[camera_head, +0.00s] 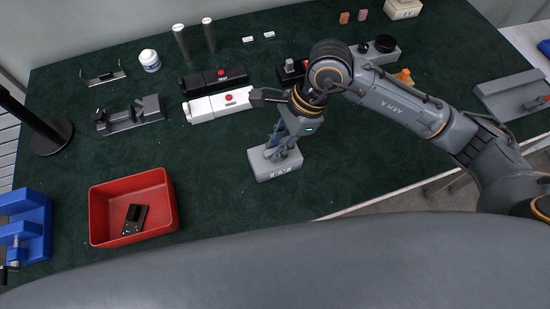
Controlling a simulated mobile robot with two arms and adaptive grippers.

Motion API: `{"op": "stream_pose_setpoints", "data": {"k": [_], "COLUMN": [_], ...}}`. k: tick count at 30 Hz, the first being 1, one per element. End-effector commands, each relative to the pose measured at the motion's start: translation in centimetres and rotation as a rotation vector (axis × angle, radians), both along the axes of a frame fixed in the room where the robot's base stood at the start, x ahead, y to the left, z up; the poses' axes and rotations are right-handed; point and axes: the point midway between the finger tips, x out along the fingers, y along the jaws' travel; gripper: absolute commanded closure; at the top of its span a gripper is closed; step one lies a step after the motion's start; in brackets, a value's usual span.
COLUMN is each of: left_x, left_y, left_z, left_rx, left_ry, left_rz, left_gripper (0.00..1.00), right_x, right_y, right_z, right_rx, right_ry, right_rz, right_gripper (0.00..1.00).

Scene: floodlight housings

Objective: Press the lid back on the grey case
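A light grey case (264,172), a small box with dark markings on its front face, sits on the dark green table top. My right gripper (277,148) points down over the case, its fingers at or just above the case top. I cannot tell whether the fingers touch it or whether they are open or shut. The gripper hides much of the case top, so I cannot make out the lid or how it sits. My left gripper is not in view.
A red bin (160,184) with a small black part stands at the left front. Behind the case lie a white unit (205,107) and a black unit (205,81). A blue fixture (30,215) is at the left edge. Green table (220,200) is bare between bin and case.

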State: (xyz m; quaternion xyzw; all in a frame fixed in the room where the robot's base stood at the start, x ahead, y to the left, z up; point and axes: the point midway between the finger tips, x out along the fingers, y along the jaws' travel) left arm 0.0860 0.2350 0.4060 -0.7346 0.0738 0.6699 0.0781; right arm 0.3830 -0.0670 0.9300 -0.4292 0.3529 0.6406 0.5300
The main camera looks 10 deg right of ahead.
Motion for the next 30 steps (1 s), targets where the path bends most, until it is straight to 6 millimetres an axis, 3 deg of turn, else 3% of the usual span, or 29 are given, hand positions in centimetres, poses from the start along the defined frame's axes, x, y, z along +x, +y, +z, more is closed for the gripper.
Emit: {"op": "stream_pose_setpoints", "data": {"k": [1, 2, 14, 30], "left_x": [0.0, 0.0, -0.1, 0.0], "left_y": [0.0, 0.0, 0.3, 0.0], "left_z": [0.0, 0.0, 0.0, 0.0], "left_rx": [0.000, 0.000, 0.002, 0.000], "left_ry": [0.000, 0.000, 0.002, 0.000], "left_rz": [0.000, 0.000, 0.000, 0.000], "left_gripper": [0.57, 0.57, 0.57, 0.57], "right_x": [0.0, 0.0, 0.1, 0.8], "right_y": [0.0, 0.0, -0.3, -4.0], "right_z": [0.0, 0.0, 0.7, 9.8], "right_rx": [0.000, 0.000, -0.001, -0.001], "right_ry": [0.000, 0.000, -0.002, -0.003], "right_rz": [0.000, 0.000, -0.002, -0.001], "right_gripper": [0.66, 0.59, 0.59, 0.59]}}
